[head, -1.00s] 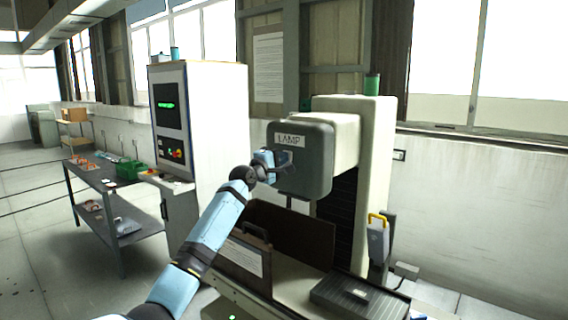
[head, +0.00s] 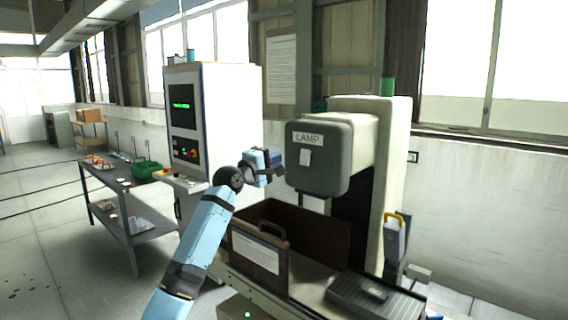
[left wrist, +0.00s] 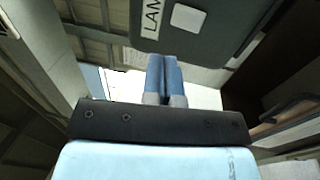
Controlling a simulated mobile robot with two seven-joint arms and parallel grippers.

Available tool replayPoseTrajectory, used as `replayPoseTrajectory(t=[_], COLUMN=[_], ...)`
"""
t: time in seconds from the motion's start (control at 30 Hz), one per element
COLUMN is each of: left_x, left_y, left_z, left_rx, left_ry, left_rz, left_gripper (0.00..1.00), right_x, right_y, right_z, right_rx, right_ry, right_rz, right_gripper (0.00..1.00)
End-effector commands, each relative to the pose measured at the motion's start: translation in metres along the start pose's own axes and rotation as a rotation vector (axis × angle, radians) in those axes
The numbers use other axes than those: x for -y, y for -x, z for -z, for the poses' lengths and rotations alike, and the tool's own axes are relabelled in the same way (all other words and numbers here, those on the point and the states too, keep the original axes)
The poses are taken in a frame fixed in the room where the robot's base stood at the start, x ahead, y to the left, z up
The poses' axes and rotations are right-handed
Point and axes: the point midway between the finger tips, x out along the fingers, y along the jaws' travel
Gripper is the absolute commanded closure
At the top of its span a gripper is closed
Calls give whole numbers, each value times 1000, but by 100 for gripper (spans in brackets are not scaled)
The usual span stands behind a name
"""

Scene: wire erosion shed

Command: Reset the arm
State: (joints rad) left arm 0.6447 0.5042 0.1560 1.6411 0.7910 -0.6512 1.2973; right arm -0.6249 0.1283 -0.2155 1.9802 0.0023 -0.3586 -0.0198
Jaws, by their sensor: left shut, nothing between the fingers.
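My left arm (head: 205,235) reaches up from the bottom of the head view. Its gripper (head: 282,170) is beside the left face of the grey machine head labelled LAMP (head: 320,165). A pale rocker or switch plate (head: 305,157) sits below that label. In the left wrist view the two blue fingers (left wrist: 164,75) are together with nothing between them. The lamp switch (left wrist: 187,18) and part of the label show just above them there. The fingers look apart from the switch. My right gripper is in neither view.
A dark open-topped tank with a handled front panel (head: 256,254) stands below the lamp head. A control cabinet (head: 229,120) is behind my arm. A grey side table (head: 112,183) holds a green box (head: 145,168). Open floor lies at the left.

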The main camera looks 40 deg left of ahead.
Motion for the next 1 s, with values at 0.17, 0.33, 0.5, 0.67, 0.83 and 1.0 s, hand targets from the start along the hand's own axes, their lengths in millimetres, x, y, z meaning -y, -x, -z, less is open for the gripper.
replayPoseTrajectory(t=[0.17,0.33,0.5,0.67,0.83,1.0], left_x=[-4,-6,-5,-5,6,81], left_y=[12,13,13,13,13,22], left_z=[0,0,0,0,-4,-33], left_rx=[0,0,0,0,2,15], left_ry=[-2,-1,-1,-1,-17,-159], left_rz=[-1,-1,-1,-1,12,100], left_gripper=[100,100,100,100,100,100], right_x=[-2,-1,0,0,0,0], right_y=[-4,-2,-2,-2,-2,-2], right_z=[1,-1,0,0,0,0], right_rx=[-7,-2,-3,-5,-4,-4], right_ry=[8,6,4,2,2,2], right_rz=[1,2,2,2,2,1], right_gripper=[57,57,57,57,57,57])
